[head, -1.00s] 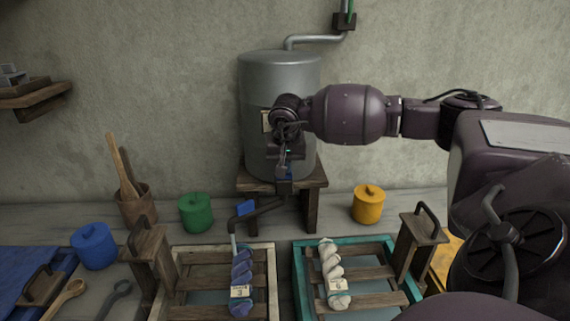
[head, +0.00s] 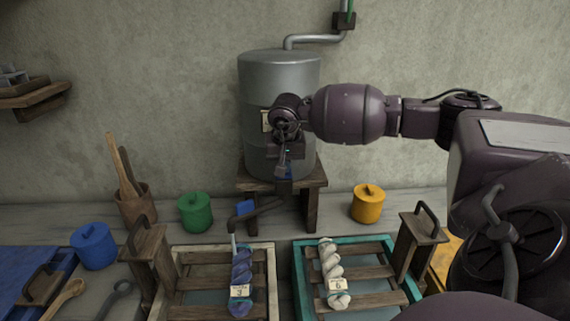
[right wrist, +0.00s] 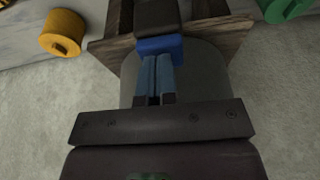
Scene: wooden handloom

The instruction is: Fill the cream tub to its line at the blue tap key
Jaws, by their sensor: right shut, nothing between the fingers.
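The cream tub (head: 268,262) stands at the front under the end of the dark spout (head: 260,212). A thin pale streak hangs from the spout's end into it. Slats and a blue skein tagged 3 (head: 240,280) cover part of the tub; its fill line cannot be made out. A blue tap key (right wrist: 160,47) is in the right wrist view, just beyond the tips of my right gripper (right wrist: 157,72). That gripper (head: 284,168) is shut and empty, in front of the grey tank; whether it touches the key I cannot tell. My left gripper is out of view.
The grey tank (head: 280,72) sits on a wooden stand (head: 311,205). A teal tub (head: 300,285) with a white skein is to the right. Green (head: 195,213), yellow (head: 367,205) and blue (head: 93,247) pots stand around. A blue flap (head: 246,207) sits by the spout.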

